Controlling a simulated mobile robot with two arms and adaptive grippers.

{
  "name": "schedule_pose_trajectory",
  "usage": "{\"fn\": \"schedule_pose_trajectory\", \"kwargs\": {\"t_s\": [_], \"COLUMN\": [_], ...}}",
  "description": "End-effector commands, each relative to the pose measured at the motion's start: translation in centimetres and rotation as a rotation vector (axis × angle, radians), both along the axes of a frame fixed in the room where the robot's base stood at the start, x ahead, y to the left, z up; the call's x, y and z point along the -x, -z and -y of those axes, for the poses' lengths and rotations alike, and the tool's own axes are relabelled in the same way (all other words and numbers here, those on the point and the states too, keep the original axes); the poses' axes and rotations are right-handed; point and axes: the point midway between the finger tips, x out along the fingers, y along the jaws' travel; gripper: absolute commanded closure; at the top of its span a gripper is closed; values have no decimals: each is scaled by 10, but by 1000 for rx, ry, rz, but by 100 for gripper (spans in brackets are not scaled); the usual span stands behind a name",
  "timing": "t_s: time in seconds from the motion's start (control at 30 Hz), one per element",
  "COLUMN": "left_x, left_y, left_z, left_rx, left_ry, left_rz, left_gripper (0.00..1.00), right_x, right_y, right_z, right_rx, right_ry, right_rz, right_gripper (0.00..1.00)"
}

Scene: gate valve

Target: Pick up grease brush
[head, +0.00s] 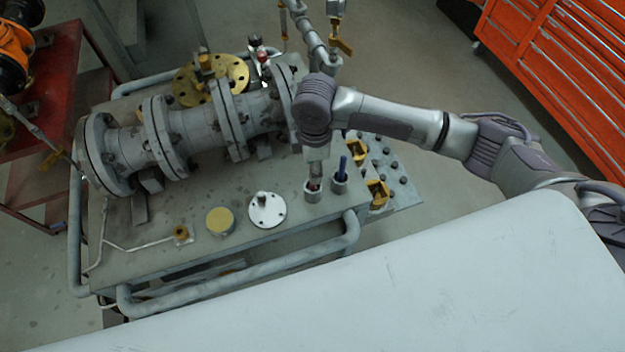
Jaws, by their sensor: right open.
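My right arm reaches in from the right, and its gripper (315,172) points down over a small grey cup (312,195) near the workbench's front edge. The gripper is open, with its fingers at the cup's mouth. A small brownish part shows between the fingers and the cup; I cannot tell whether it is the grease brush. A second grey cup (339,186) stands just to the right, with a blue-handled tool (343,166) upright in it. The gripper hides much of the first cup's contents. My left gripper is not in view.
The grey bench (150,240) carries a flanged pipe assembly (190,135) behind the cups. A white disc (267,210) and a yellow-topped tin (220,221) stand left of them. Yellow blocks (377,193) lie right. A rail (240,279) runs along the front.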

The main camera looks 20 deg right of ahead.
Motion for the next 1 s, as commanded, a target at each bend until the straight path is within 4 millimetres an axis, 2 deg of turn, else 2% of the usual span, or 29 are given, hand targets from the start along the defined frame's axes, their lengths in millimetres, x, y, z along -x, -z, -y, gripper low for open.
{"fn": "schedule_pose_trajectory", "kwargs": {"t_s": [0.2, 0.3, 0.6, 0.67, 0.9, 1.0], "left_x": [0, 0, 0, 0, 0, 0], "left_y": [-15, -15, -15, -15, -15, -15], "left_z": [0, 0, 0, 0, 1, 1], "left_rx": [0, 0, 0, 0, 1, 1], "left_ry": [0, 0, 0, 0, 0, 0], "left_rz": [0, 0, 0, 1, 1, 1], "left_gripper": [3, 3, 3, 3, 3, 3], "right_x": [1, 0, 0, 0, 0, 0], "right_y": [29, 43, 50, 50, 50, 49], "right_z": [-4, -4, -4, -4, -4, -4], "right_rx": [2, 1, 1, 1, 1, 0], "right_ry": [0, 0, -1, -1, -1, -1], "right_rz": [-5, -3, -1, -1, -1, -1], "right_gripper": [55, 55, 55, 61, 100, 100]}}
